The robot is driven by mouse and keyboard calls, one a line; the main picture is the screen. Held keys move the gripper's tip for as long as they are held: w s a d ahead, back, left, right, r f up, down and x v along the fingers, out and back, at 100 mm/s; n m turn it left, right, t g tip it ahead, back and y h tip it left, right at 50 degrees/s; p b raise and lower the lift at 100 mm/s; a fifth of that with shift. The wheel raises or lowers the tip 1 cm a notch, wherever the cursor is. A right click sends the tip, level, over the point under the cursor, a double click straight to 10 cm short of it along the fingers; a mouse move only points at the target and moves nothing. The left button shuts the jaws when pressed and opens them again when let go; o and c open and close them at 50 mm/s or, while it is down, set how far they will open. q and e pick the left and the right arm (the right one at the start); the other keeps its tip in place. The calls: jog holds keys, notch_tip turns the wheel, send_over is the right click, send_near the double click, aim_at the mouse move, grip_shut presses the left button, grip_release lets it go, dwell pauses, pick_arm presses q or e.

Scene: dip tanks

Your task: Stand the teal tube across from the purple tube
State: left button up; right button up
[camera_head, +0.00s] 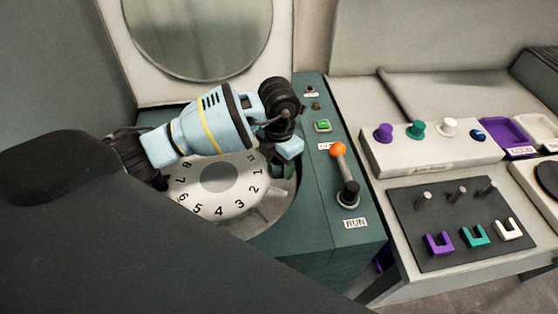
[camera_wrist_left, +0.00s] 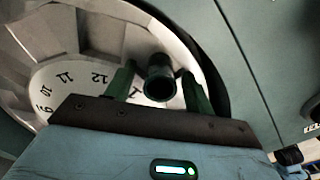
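In the left wrist view, a dark tube (camera_wrist_left: 160,84) stands at the rotor's sloping rim, its round open end toward the camera. Its colour is too dark to be sure that it is the teal one. My left gripper's two green fingers (camera_wrist_left: 158,72) are either side of it, with gaps showing. In the head view, my left gripper (camera_head: 284,168) points down over the right side of the white numbered rotor (camera_head: 218,177); the tube is hidden there. The rotor also shows in the wrist view (camera_wrist_left: 70,78). I can make out no purple tube. My right gripper is not in view.
The raised lid (camera_head: 283,40) stands behind the rotor. An orange-knobbed lever (camera_head: 343,175) and a green button (camera_head: 323,126) are on the machine's right side. Further right are a rack with coloured knobs (camera_head: 430,150), a dark panel (camera_head: 440,250) with coloured clips, and trays (camera_head: 503,135).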

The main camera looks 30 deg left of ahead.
pick_arm(q)
jog(key=shift+r, duration=0.15)
notch_tip(320, 180, up, 12)
jog(key=shift+p, duration=0.35)
jog(key=shift+s+d, duration=0.1)
dwell(0.5)
